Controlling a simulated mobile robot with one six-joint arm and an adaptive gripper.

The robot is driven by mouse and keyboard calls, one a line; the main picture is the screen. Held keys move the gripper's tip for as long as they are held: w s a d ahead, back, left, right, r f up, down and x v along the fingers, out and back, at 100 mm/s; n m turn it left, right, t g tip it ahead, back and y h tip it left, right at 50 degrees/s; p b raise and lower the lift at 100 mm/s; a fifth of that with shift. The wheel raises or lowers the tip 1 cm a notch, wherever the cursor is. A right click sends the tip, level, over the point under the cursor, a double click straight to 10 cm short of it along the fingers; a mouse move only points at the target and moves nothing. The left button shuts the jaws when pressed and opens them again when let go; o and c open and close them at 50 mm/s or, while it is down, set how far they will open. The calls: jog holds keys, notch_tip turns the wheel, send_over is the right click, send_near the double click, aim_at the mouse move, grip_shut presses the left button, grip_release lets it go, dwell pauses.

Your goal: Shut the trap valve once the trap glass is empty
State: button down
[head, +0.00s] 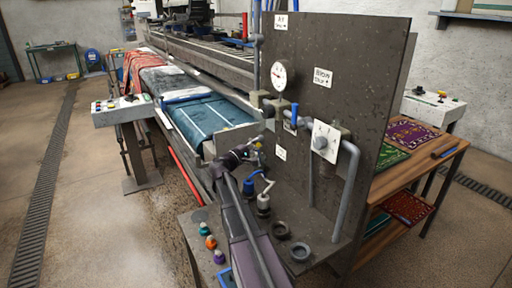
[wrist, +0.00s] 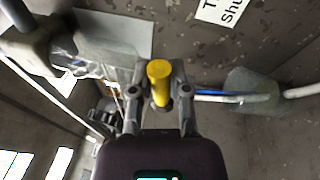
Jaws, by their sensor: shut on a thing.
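My gripper (head: 250,155) is at the lower left of the upright panel in the head view. In the wrist view my gripper (wrist: 160,108) is shut with its two fingers on either side of a yellow valve handle (wrist: 159,75), which points up between them. A partly cut-off sign (wrist: 224,10) reading "T... shu" is on the panel above it. A clear, glassy cylinder (wrist: 100,70), apparently the trap glass, lies left of the handle. I cannot tell whether it holds liquid. In the head view my arm and gripper largely hide the valve.
Grey pipes (head: 348,195) stand to the right. A wooden table (head: 440,165) stands at right.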

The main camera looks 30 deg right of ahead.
jog(key=shift+f+m+g+b, duration=0.15)
jog(key=shift+f+m+b, duration=0.15)
jog(key=shift+m, duration=0.3)
jog(key=shift+f+m+g+b, duration=0.15)
jog(key=shift+m+b, duration=0.1)
jog(key=shift+m, duration=0.35)
jog(key=c, duration=0.6)
grip_release()
jog(key=shift+r, duration=0.15)
